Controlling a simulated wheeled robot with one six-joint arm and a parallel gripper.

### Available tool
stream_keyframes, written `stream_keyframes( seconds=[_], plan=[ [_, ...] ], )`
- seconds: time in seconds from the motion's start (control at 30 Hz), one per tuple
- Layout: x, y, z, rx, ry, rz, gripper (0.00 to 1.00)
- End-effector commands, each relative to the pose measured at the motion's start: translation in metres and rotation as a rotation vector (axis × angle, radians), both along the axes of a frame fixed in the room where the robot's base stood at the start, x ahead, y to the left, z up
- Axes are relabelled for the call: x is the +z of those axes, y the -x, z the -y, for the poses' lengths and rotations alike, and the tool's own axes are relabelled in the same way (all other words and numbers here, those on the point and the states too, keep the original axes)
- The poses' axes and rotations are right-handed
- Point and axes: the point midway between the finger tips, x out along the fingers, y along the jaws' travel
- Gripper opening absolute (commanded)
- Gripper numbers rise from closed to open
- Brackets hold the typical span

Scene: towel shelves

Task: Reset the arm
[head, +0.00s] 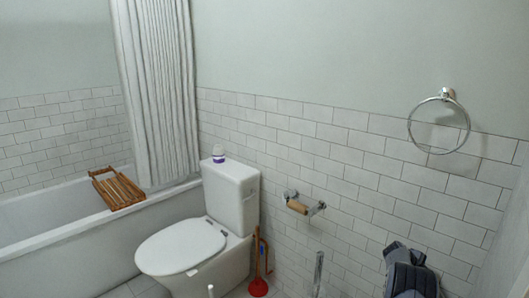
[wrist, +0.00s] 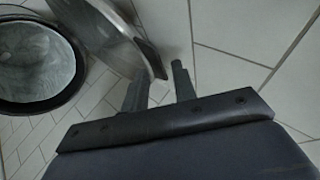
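My gripper (wrist: 158,82) shows in the wrist view with its two dark fingers apart and nothing clearly held between them. A shiny curved metal piece (wrist: 112,35) with a dark edge lies just beyond the fingertips. I cannot tell whether they touch it. In the head view, a dark blue-grey part of my arm (head: 408,272) is at the lower right, near the tiled wall. The fingers cannot be made out in that view.
A round, dark-rimmed container (wrist: 35,60) is at the wrist view's left. A toilet (head: 190,245), red plunger (head: 258,287), metal handle (head: 318,272), paper holder (head: 298,206) and towel ring (head: 411,125) stand or hang along the wall. A bathtub (head: 60,245) is left.

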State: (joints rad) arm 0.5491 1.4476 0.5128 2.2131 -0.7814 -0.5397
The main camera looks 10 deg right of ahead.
Motion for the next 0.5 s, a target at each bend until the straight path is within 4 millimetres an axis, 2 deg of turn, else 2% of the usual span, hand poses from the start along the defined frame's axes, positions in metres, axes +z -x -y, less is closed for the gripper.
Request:
stream_keyframes(
  seconds=[0.2,0.5],
  plan=[
    [-0.0089,-0.0020,0.0100,-0.001,0.000,-0.001,0.26],
    [-0.0115,-0.0019,0.0121,-0.001,-0.001,-0.001,0.26]
  ],
)
